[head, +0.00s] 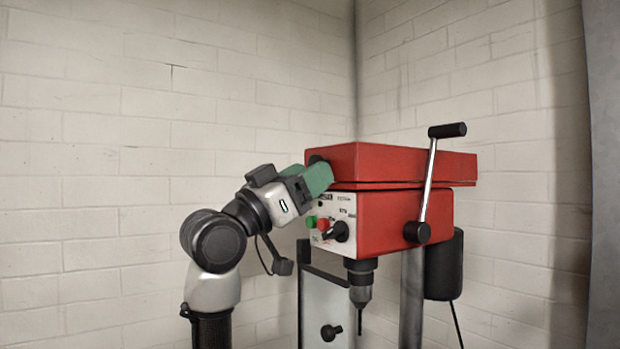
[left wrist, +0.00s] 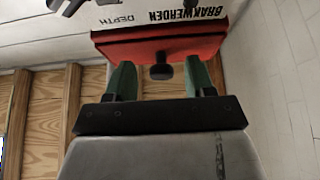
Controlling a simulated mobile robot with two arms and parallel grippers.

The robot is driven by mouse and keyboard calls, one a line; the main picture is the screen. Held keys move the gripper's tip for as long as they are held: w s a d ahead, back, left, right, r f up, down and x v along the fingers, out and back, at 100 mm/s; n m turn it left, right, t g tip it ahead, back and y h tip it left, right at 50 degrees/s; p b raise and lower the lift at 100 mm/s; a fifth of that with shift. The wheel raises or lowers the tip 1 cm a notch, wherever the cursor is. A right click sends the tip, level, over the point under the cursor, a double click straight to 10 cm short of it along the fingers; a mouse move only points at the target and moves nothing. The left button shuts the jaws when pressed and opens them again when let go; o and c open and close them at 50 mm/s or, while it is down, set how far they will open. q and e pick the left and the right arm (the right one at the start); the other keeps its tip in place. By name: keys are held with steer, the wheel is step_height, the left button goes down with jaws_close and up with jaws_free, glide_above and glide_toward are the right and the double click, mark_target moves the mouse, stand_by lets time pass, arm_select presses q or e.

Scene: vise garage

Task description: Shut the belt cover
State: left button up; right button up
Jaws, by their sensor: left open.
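The red belt cover (head: 420,163) lies roughly level on top of the red drill press head (head: 400,221), with a thin dark seam between them. I cannot tell whether it is fully closed. My left gripper (head: 314,174) is at the cover's front left end, its green fingers open. In the left wrist view the fingers (left wrist: 160,80) stand on either side of a black knob (left wrist: 161,71) on the red cover front (left wrist: 160,48), with room on both sides of the knob. My right gripper is not in view.
The front panel (head: 330,222) with buttons and a dial is just below the gripper. A lever with a black handle (head: 447,130) rises at the right side. The chuck (head: 360,285) hangs below. White block walls (head: 180,120) stand behind; the space at left is free.

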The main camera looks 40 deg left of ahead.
arm_select(q)
steer(key=b+v, duration=0.3)
steer(key=v, duration=0.7)
steer(key=shift+s+a, duration=0.1)
